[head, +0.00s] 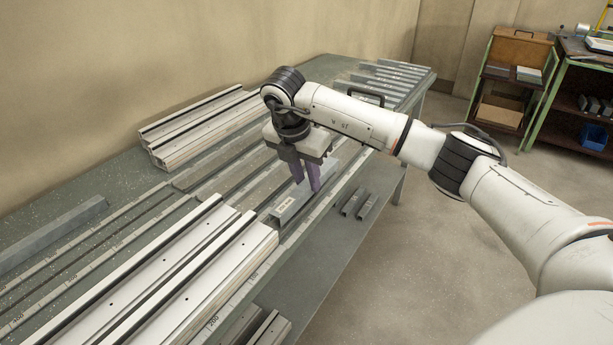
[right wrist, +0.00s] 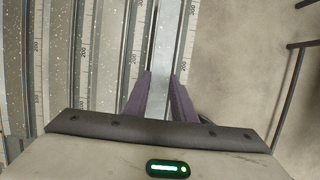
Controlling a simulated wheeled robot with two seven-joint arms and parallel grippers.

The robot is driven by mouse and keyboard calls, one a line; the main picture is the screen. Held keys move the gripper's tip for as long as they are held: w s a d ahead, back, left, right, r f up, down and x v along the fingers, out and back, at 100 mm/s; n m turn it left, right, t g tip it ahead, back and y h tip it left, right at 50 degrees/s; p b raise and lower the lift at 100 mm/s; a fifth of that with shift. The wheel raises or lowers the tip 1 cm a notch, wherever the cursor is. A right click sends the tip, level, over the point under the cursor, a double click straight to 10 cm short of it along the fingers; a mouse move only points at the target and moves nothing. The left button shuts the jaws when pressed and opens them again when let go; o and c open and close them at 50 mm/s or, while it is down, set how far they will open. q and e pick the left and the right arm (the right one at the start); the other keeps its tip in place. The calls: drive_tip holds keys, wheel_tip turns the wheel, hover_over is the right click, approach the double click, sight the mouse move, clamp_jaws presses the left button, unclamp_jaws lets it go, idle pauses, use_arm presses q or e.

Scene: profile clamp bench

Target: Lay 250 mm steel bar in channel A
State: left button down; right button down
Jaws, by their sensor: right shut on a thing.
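My right gripper (head: 308,188), with purple fingers, points down over the front side of the bench and is shut on a grey steel bar (head: 291,206). A white label shows on the bar's near end; I cannot read it surely. In the right wrist view, the bar (right wrist: 168,62) runs lengthwise between the fingertips (right wrist: 160,90), roughly parallel to the channels and scales. The bar is over or at the frontmost track, beyond the end of the pale clamp profiles. I cannot tell whether it rests there or hangs above. No channel letter is legible. My left gripper is not in view.
Pale profiles (head: 180,265) fill the near bench, and more are stacked (head: 195,128) at the wall. A loose grey bar (head: 52,234) lies at left. Several bars (head: 395,75) lie at the far end.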

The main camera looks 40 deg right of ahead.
drive_tip(key=shift+f, duration=0.1)
drive_tip(key=c, duration=1.5)
unclamp_jaws()
drive_tip(key=shift+a+r, duration=0.1)
drive_tip(key=shift+r, duration=0.35)
drive_tip(key=v, duration=1.1)
drive_tip(key=shift+s+r, duration=0.1)
drive_tip(key=shift+r, duration=0.15)
